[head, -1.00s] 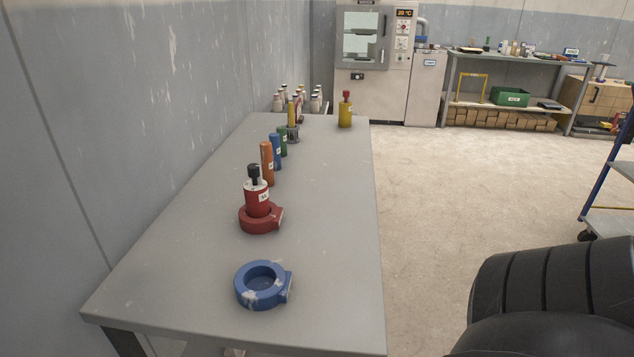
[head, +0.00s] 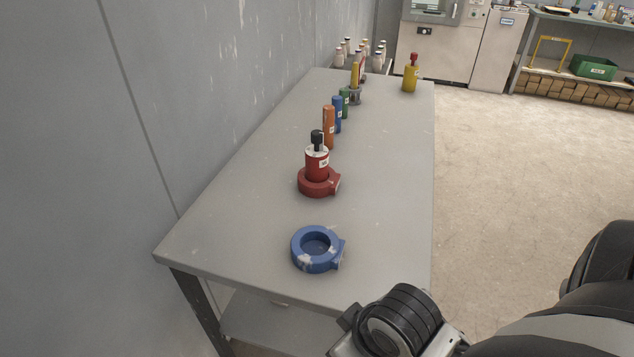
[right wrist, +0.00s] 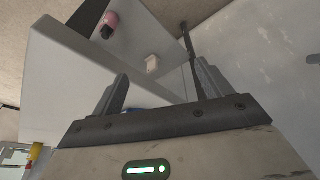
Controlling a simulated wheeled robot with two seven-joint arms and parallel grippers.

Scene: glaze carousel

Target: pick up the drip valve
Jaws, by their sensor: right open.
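I cannot tell for certain which item is the drip valve. In the head view a red bottle with a black top (head: 317,162) stands upright in a red ring holder (head: 318,188). A blue ring holder (head: 304,259), open and empty, sits nearer on the table. In the right wrist view my right gripper (right wrist: 160,88) is open with nothing between its fingers. Beyond the fingers are a small pink and dark object (right wrist: 109,22) and a small white object (right wrist: 152,64), both on a grey surface. My left gripper is not in view.
On the grey table (head: 385,190) stand an orange cylinder (head: 328,128), a blue one (head: 337,114), a green one (head: 345,101) and a yellow bottle with red cap (head: 410,79). Small bottles (head: 341,58) cluster behind. A lower shelf (head: 255,325) runs underneath. A wall bounds the left; the right side is open floor.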

